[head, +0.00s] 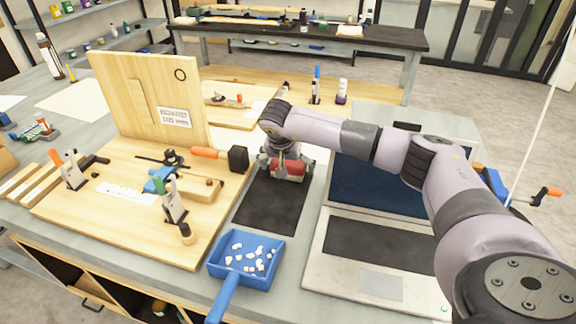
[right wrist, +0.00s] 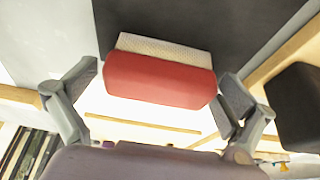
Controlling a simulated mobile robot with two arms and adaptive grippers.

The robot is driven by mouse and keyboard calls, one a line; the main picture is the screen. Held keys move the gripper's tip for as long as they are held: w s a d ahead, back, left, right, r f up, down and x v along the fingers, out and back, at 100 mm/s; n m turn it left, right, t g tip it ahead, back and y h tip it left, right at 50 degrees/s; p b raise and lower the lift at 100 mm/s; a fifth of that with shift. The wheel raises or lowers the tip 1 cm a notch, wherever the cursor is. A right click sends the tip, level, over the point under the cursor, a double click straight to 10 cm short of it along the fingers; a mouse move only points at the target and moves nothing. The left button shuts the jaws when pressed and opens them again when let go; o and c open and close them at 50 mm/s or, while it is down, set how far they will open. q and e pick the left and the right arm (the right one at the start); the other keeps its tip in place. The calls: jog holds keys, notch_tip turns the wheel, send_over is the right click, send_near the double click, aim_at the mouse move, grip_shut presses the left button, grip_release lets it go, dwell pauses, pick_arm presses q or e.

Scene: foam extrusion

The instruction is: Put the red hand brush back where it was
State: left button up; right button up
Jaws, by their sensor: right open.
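The red hand brush (head: 288,171), a red block with a pale bristle strip, is at the far end of the black mat (head: 268,205). My right gripper (head: 287,165) is directly over it, partly hiding it in the head view. In the right wrist view, the brush (right wrist: 160,80) is between the two spread fingers of my right gripper (right wrist: 158,88), with visible gaps on both sides. The bristle strip faces the dark mat (right wrist: 190,30). I cannot tell whether the brush rests flat on the surface. My left gripper is not in view.
A blue dustpan (head: 243,262) with white foam bits lies at the mat's near end. A laptop (head: 372,245) is right of the mat. A mallet with a black head (head: 238,159) and a wooden clamp fixture (head: 130,200) are on the left. The mat's middle is clear.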

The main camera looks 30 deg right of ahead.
jog(key=shift+r, duration=0.1)
jog(key=shift+r, duration=0.2)
jog(key=b+v, duration=0.2)
jog(key=v, duration=0.9)
jog(key=shift+r, duration=0.35)
